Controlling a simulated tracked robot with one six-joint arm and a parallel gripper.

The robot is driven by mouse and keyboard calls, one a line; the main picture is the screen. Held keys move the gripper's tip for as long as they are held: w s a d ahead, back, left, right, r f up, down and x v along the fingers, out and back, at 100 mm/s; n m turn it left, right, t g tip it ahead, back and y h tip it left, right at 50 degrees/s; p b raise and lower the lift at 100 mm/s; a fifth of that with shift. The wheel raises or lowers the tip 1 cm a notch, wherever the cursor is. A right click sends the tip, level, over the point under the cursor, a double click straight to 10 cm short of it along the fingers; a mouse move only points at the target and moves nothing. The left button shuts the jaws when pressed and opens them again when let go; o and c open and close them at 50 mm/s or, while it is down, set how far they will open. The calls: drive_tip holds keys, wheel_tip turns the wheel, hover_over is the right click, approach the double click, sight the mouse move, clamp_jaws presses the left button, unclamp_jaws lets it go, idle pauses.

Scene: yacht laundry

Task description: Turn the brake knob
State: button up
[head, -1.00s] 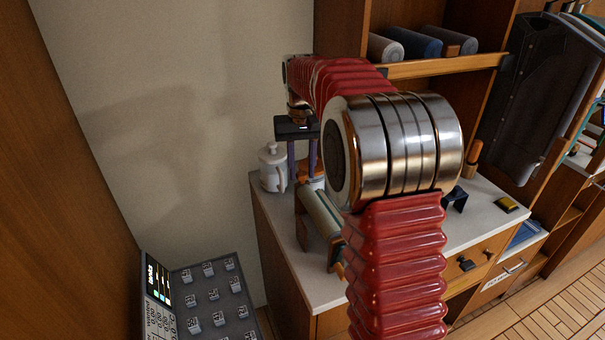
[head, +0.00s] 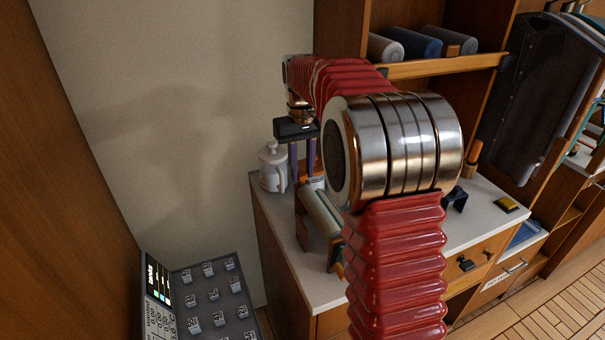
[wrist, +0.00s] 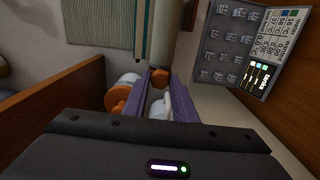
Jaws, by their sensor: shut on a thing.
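My gripper (head: 303,176) points down over the far left of the counter, behind the roller stand. In the wrist view its two purple fingers (wrist: 159,84) are shut on a small brown brake knob (wrist: 160,76) at the end of the roller. The roller carries a striped cloth (wrist: 85,22), which also shows in the head view (head: 322,213) between wooden supports.
A white lidded jug (head: 270,170) stands close left of my gripper on the pale counter (head: 316,283). A button panel (head: 210,300) is at the lower left. Rolled towels (head: 424,45) lie on the shelf above. The right part of the counter has free room.

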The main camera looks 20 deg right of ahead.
drive_tip(key=shift+n, duration=1.6)
drive_tip(key=shift+n, duration=0.7)
drive_tip(key=o, duration=0.6)
drive_tip(key=shift+r, duration=0.1)
drive_tip(key=shift+r, duration=2.45)
